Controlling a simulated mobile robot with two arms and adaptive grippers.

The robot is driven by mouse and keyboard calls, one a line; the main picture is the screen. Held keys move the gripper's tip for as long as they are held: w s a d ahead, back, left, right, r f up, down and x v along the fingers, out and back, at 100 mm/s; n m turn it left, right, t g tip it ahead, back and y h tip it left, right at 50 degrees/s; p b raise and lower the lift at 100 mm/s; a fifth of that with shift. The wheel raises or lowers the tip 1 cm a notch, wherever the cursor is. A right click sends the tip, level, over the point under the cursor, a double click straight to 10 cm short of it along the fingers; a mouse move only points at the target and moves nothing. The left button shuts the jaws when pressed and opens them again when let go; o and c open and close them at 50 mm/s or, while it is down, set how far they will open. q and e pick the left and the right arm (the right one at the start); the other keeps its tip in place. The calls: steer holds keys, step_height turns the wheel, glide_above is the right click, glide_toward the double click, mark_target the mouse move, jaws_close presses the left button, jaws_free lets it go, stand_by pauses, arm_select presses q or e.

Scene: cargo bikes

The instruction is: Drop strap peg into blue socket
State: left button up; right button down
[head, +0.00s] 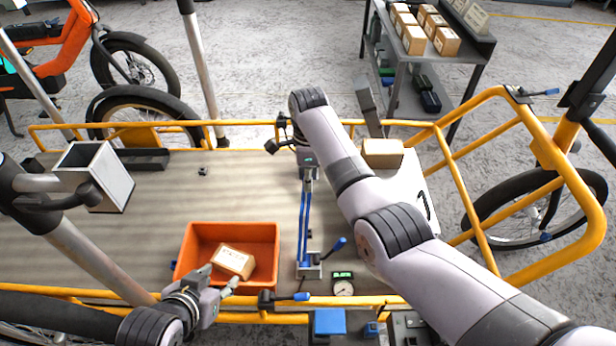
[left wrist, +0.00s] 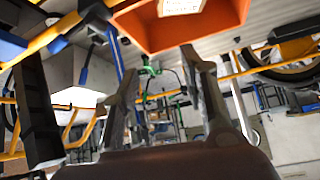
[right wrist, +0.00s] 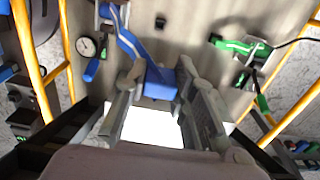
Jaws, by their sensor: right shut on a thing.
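My right gripper (head: 308,172) is over the far part of the cargo bed, shut on the strap peg. In the right wrist view, a blue block-like end of the strap (right wrist: 160,82) sits between its fingertips. The blue strap (head: 304,215) runs from there back to a ratchet with a blue lever (head: 334,247). A blue block (head: 330,321) at the near rail may be the blue socket; I cannot see an opening in it clearly. My left gripper (head: 220,279) is open and empty at the near edge of the orange tray (head: 258,232).
A cardboard box (head: 233,262) lies in the tray. Another box (head: 383,152) stands right of my right arm. A dial gauge (head: 343,288) sits near the ratchet. Yellow rails (head: 470,190) border the bed.

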arm_select(q)
steer(key=shift+s+a+f+g+p, duration=0.1)
steer(key=shift+s+a+f+g, duration=0.2)
steer(key=shift+s, duration=0.35)
steer(key=shift+s+a+f+g+p, duration=0.15)
steer(key=shift+s+f+g, duration=0.25)
steer(key=shift+s, duration=0.3)
steer(key=shift+s+a+f+g+p, duration=0.1)
steer(key=shift+s+a+f+g, duration=0.25)
steer(key=shift+s, duration=0.3)
steer(key=shift+d+r, duration=0.1)
